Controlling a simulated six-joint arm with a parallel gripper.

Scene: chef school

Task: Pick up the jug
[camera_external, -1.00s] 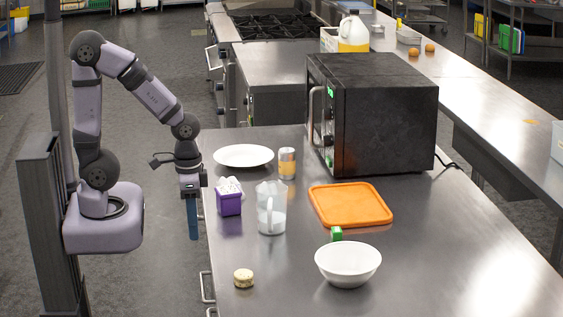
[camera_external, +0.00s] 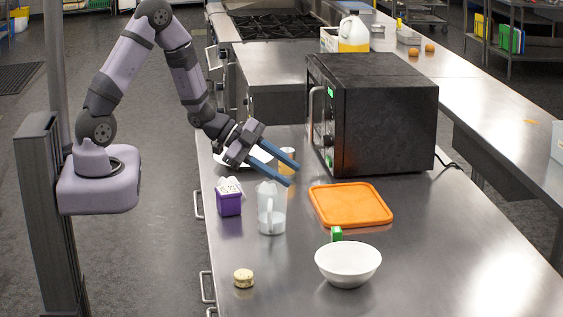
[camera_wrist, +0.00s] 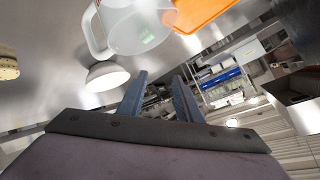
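A clear jug (camera_external: 272,210) with a handle stands upright on the steel counter, between the purple carton and the orange board. In the wrist view the jug (camera_wrist: 140,28) shows at the top, its handle to the left, cut off by the frame edge. My gripper (camera_external: 292,175) is above the counter, behind and slightly above the jug in the picture, tilted with its blue fingers pointing right and down. The fingers are apart with nothing between them; the wrist view also shows my gripper (camera_wrist: 160,76) open. It does not visibly touch the jug.
A purple carton (camera_external: 229,200) stands left of the jug; an orange board (camera_external: 350,206) lies right. A can (camera_external: 287,156) and white plate (camera_external: 228,160) are partly behind my gripper. A black microwave (camera_external: 385,115) stands behind. A white bowl (camera_external: 348,265), green box (camera_external: 336,234) and round biscuit (camera_external: 243,278) are in front.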

